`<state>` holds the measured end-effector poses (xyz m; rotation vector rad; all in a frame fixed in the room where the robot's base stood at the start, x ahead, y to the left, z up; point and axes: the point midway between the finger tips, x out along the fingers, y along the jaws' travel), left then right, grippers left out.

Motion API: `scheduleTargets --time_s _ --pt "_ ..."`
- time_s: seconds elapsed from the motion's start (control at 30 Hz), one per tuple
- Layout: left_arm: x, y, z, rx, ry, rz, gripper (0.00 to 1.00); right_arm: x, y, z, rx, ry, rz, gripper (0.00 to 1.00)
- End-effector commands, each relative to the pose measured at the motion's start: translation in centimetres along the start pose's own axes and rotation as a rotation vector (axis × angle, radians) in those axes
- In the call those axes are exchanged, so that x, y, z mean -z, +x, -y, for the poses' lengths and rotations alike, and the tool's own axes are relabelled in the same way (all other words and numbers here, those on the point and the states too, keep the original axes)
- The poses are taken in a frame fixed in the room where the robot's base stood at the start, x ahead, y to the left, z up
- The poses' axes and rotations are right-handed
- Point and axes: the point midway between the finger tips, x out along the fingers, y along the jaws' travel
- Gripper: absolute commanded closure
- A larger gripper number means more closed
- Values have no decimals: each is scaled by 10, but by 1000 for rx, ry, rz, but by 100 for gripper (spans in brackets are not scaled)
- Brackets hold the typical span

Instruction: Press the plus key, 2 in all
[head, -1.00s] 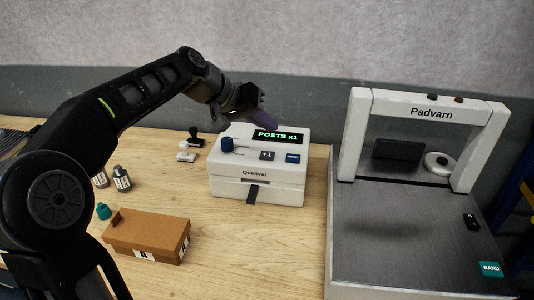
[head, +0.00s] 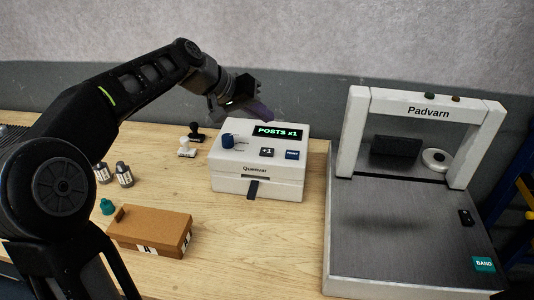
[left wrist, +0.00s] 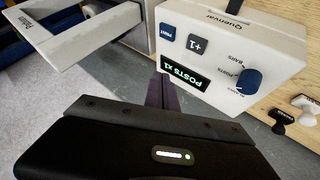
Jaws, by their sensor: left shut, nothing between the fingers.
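The white Quenvar machine (head: 228,180) stands on the wooden bench. Its dark plus key, marked "+1" (head: 267,152), is on the sloped top, between a blue knob (head: 228,141) and a blue print key (head: 292,155). The display (head: 278,131) reads "POSTS x1". The plus key also shows in the left wrist view (left wrist: 197,45), uncovered. My left gripper (head: 266,113) is shut and empty, above the back of the machine behind the display. In the left wrist view its fingers (left wrist: 161,92) stop beside the display, apart from the plus key. My right gripper is not in view.
The Padvarn machine (head: 345,250) with its white arch stands to the right. A brown box (head: 150,222), a teal cap (head: 107,207), small bottles (head: 124,175) and two stamps (head: 196,132) lie at left. The bench in front of the Quenvar machine is clear.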

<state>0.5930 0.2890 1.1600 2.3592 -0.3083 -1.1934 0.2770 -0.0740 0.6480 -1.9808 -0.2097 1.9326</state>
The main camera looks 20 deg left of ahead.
Motion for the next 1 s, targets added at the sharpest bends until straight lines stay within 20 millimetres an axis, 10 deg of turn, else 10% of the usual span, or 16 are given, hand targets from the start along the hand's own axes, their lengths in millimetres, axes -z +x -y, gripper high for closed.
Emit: scheduleTargets --time_s 0.5,1.0 --pt "-34 47 34 1 0 0 100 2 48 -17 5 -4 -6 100" --pt "-37 51 37 0 0 0 100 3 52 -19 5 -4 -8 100"
